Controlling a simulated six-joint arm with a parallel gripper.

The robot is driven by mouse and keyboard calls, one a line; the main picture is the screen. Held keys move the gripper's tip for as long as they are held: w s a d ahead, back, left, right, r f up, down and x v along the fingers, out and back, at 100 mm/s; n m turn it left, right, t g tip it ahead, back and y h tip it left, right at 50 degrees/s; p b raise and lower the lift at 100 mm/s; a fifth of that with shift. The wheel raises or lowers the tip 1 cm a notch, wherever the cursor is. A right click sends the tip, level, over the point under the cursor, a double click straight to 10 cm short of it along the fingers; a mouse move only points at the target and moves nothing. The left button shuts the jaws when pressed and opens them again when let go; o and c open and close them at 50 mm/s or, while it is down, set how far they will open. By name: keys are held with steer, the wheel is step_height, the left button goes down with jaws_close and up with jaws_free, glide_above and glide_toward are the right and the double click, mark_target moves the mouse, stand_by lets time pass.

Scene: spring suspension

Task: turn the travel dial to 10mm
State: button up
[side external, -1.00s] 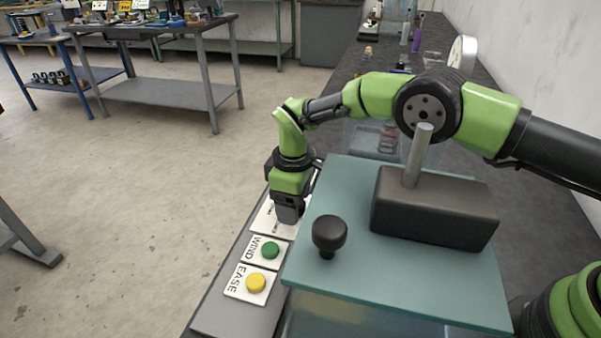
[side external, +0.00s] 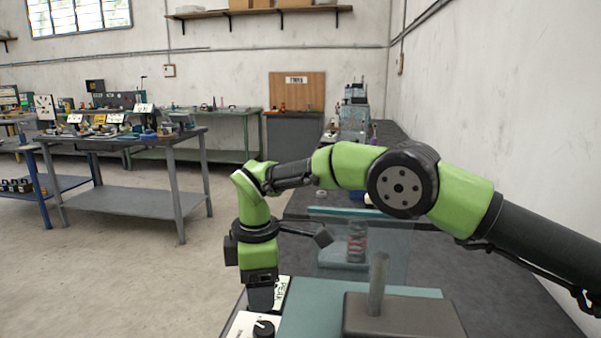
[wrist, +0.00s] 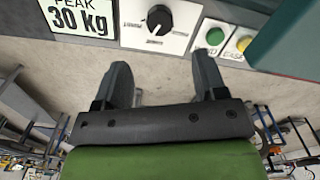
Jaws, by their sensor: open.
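The travel dial is a black knob (wrist: 160,18) with a white pointer mark on a white plate (wrist: 131,36), at the top middle of the wrist view. The scale text is too small to read. In the side view the dial (side external: 264,329) is at the bottom edge, partly cut off. My gripper (wrist: 163,76) is open and empty, its two fingers apart, pointing toward the panel. The dial lies beyond the fingertips, roughly between them and apart from them. In the side view my gripper (side external: 261,304) hangs down close behind the dial, beside the PEAK sign (side external: 283,291).
A PEAK 30 kg display (wrist: 82,16) is left of the dial in the wrist view. A green button (wrist: 214,36) and a yellow button (wrist: 243,43) are to its right. A teal plate (side external: 315,304) carries a dark block (side external: 405,318) with a rod.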

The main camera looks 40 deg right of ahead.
steer(key=w+d+r+m+t+h, duration=0.1)
steer(key=w+d+r+m+t, duration=0.2)
steer(key=w+d+r+t, duration=0.2)
steer(key=w+d+r+m+t, duration=0.3)
steer(key=w+d+r+t, duration=0.2)
steer(key=w+d, duration=0.6)
steer(key=shift+w+d+r+m+t+h, duration=0.25)
steer(key=shift+d+t+h, duration=0.2)
steer(key=shift+d, duration=1.35)
steer(key=n+g+y, duration=0.2)
steer(key=n+g, duration=0.9)
steer(key=n, duration=0.1)
glide_above(264, 327)
steer(key=f, duration=1)
steer(key=shift+w+d+f, duration=0.1)
steer(key=shift+w+f, duration=0.1)
steer(key=shift+f, duration=0.1)
steer(key=shift+s+f, duration=0.2)
steer(key=shift+s, duration=0.05)
step_height(264, 327, down, 10)
steer(key=shift+r, duration=0.25)
